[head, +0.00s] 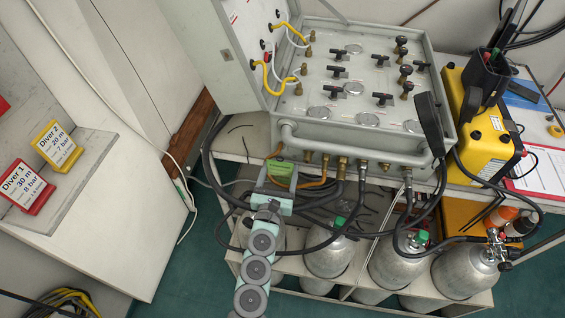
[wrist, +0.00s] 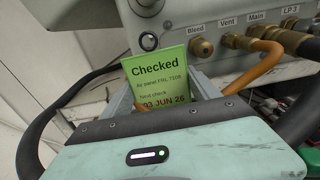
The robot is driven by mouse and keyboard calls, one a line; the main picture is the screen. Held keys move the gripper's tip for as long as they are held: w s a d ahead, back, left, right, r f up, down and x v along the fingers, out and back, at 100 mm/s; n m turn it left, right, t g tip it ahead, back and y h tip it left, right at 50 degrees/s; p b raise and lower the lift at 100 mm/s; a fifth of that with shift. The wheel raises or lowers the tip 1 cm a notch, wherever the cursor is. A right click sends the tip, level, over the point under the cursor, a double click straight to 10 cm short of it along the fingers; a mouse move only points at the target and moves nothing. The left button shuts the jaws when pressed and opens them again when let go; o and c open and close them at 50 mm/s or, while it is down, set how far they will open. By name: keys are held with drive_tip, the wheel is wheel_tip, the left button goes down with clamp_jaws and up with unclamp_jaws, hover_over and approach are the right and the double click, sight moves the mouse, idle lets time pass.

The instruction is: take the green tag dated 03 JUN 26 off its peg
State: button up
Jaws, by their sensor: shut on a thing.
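The green tag (wrist: 158,72) reads "Checked" and "03 JUN 26" in the wrist view. It stands upright between the fingers of my gripper (wrist: 163,105), which is shut on its lower part. In the head view the green tag (head: 281,168) shows at the tip of my gripper (head: 280,188), below the panel's front edge. A round dark knob-like piece (wrist: 148,41) on the panel face is just above the tag's top edge. I cannot tell whether it is the peg, or whether the tag still touches a peg.
The air panel (head: 350,140) has brass fittings and orange and black hoses close to the right of my gripper. Black hoses loop around it. Grey cylinders (head: 330,258) stand below. A yellow box (head: 490,140) is at right. Diver 1 (head: 28,188) and Diver 2 (head: 57,147) signs are at left.

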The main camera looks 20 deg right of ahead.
drive_tip(key=v, duration=1.3)
drive_tip(key=shift+s+b, duration=0.2)
drive_tip(key=shift+b, duration=0.2)
